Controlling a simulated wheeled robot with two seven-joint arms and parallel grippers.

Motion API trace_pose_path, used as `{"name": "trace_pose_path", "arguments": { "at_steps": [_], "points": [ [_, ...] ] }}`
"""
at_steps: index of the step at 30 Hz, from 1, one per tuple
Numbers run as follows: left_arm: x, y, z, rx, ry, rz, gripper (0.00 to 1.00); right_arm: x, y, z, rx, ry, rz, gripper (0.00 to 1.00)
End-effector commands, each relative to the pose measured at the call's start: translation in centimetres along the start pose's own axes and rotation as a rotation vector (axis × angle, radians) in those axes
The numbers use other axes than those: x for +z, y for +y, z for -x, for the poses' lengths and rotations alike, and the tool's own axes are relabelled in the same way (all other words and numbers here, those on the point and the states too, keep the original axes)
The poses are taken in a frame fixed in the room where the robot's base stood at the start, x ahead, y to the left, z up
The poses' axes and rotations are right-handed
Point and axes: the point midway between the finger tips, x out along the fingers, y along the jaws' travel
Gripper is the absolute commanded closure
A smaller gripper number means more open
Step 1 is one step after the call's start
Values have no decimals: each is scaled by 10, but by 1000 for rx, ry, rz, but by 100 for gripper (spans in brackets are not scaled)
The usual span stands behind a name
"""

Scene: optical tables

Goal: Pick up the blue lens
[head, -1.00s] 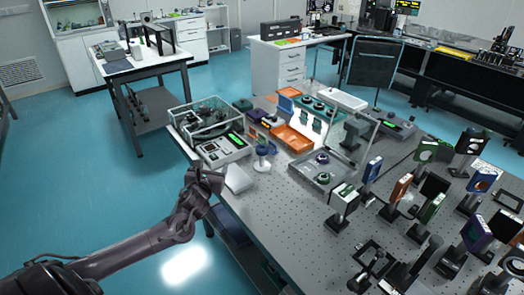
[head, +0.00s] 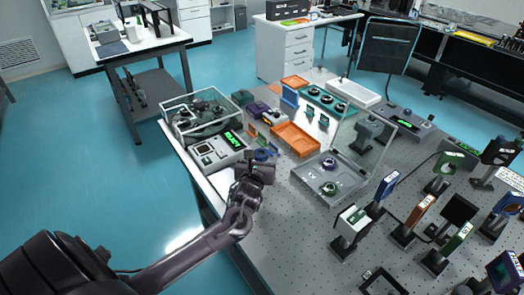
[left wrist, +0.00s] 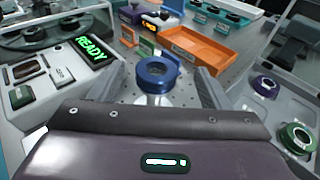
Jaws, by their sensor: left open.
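The blue lens (left wrist: 157,73) is a thick dark-blue ring on a pale stand, upright on the optical table. In the left wrist view it sits between the two fingers of my left gripper (left wrist: 152,85), which is open. In the head view the blue lens (head: 262,155) shows just beyond my left gripper (head: 258,166), which hides its stand. I cannot tell whether the fingers touch the lens. My right gripper is not in view.
A device with a green READY display (left wrist: 90,50) stands to the left. An orange tray (left wrist: 190,48) lies beyond the lens. A grey lidded case (head: 318,183) with a purple and a green ring is to the right. Several mounted optics stand at the right.

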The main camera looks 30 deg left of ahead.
Motion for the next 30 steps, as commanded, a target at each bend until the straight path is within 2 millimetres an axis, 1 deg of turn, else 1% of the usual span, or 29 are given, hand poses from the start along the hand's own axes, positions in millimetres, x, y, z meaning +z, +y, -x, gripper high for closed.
{"name": "trace_pose_path", "arguments": {
  "at_steps": [1, 3, 6, 8, 10, 13, 16, 19, 22, 23, 30],
  "points": [
    [1, 1, -4, 2, -1, 1, 29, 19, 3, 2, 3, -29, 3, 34],
    [0, 1, -10, 2, -1, 1, 29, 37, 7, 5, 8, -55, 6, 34],
    [-2, 2, -23, 2, 0, 2, 29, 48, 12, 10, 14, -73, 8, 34],
    [-3, 4, -31, 3, 0, 3, 29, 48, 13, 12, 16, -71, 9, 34],
    [-4, 3, -40, 2, -1, 2, 29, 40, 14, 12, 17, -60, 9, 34],
    [-5, 3, -50, 1, -1, 1, 29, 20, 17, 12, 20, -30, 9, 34],
    [-6, 3, -54, 0, 0, 0, 29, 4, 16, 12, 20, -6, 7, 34],
    [-6, 3, -54, 0, 0, 0, 29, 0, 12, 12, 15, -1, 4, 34],
    [-6, 3, -54, 0, 0, 0, 29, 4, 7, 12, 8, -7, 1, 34],
    [-6, 3, -54, 0, 0, 0, 32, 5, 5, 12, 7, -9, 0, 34],
    [-6, 3, -54, 0, 0, 0, 63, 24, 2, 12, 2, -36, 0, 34]
  ]
}}
